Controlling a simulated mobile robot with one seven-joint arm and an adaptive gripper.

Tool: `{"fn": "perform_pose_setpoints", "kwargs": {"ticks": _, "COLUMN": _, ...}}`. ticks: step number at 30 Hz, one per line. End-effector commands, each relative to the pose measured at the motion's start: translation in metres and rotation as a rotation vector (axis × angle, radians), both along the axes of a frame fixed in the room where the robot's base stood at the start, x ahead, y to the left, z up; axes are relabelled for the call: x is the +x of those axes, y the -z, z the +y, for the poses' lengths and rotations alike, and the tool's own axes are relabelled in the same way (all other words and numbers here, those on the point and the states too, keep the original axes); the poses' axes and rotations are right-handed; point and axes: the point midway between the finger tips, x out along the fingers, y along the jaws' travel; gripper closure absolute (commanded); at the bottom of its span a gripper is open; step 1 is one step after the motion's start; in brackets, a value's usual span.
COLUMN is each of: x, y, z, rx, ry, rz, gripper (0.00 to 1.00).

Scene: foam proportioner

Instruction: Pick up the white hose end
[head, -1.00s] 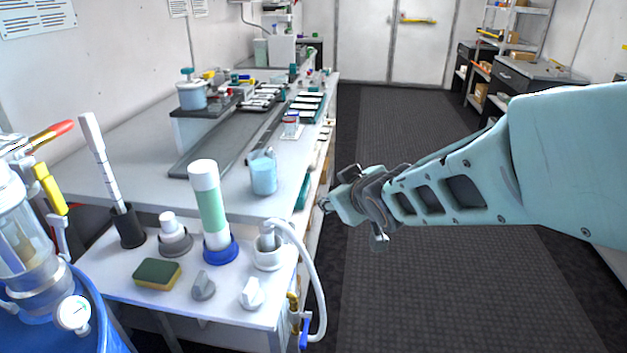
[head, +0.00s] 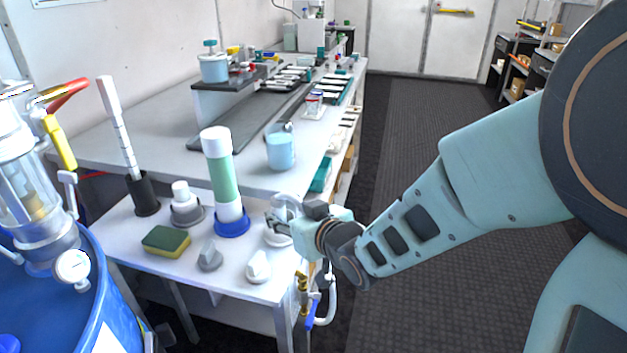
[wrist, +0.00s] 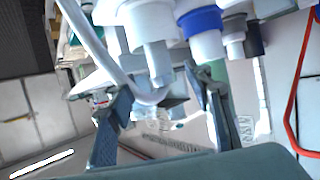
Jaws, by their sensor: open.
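The white hose end (wrist: 157,62) stands in a white round holder (head: 276,238) at the right front corner of the low bench. In the head view my gripper (head: 277,222) is at the holder and partly hides the hose end. In the wrist view my gripper (wrist: 153,88) is open, with one finger on each side of the bent hose near its end. I cannot tell whether either finger touches it. The white hose (head: 331,300) loops behind my gripper and hangs down to a blue-handled valve (head: 312,312) at the bench edge.
A green-and-white tube (head: 220,180) in a blue base stands left of the holder. Grey (head: 209,257) and white (head: 258,267) knobs and a sponge (head: 166,240) sit in front. A cup of blue liquid (head: 281,150) stands behind. Open floor (head: 420,150) lies to the right.

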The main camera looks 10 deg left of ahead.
Motion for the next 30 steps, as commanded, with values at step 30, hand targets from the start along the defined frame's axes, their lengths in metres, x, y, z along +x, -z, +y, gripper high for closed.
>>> {"fn": "perform_pose_setpoints", "kwargs": {"ticks": 30, "x": 0.041, "y": 0.019, "z": 0.036, "rx": -0.001, "ry": 0.001, "rz": -0.001, "gripper": 0.73}}
